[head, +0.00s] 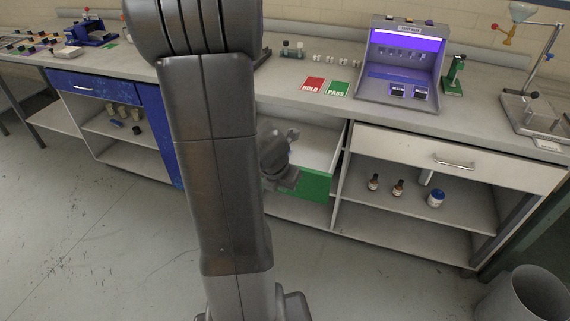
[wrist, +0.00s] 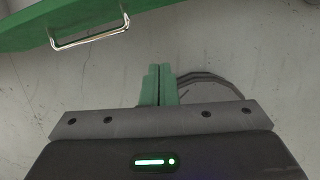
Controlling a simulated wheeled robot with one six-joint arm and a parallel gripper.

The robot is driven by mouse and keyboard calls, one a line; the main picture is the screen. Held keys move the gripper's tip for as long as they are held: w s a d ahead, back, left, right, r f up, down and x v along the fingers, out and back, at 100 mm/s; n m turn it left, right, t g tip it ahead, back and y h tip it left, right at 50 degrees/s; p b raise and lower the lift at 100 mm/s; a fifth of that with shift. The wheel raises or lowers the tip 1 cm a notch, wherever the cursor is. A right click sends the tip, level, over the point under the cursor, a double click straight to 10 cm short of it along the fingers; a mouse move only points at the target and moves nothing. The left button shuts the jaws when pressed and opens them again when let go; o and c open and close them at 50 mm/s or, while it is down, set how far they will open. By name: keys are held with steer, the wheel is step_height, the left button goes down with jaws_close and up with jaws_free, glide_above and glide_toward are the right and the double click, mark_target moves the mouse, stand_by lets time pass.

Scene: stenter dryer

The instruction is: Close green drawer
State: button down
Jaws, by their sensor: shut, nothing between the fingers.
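The green drawer (head: 316,184) is pulled out from under the counter, and its pale inside shows behind the green front. In the head view my arm hides its left part. In the wrist view the green front (wrist: 150,7) crosses the top left, with its silver bar handle (wrist: 92,35) facing me. My gripper (wrist: 160,68) is shut and empty. Its fingertips show below and to the right of the handle in the wrist view, apart from it, with the grey floor behind. In the head view my arm's wrist part is in front of the drawer, and the fingertips cannot be made out.
A white drawer (head: 460,157) on the right and a blue drawer (head: 90,84) on the left look shut. Open shelves hold small bottles (head: 398,188). A grey bin (head: 525,297) stands at the bottom right. The floor (head: 90,230) at the left is clear.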

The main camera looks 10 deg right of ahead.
steer(key=w+d+f+n+b, duration=0.1)
steer(key=w+d+f+b, duration=0.3)
steer(key=w+f, duration=0.4)
steer(key=shift+d+f+n, duration=0.15)
steer(key=shift+f+n, duration=0.25)
steer(key=shift+f, duration=0.15)
steer(key=shift+w, duration=0.2)
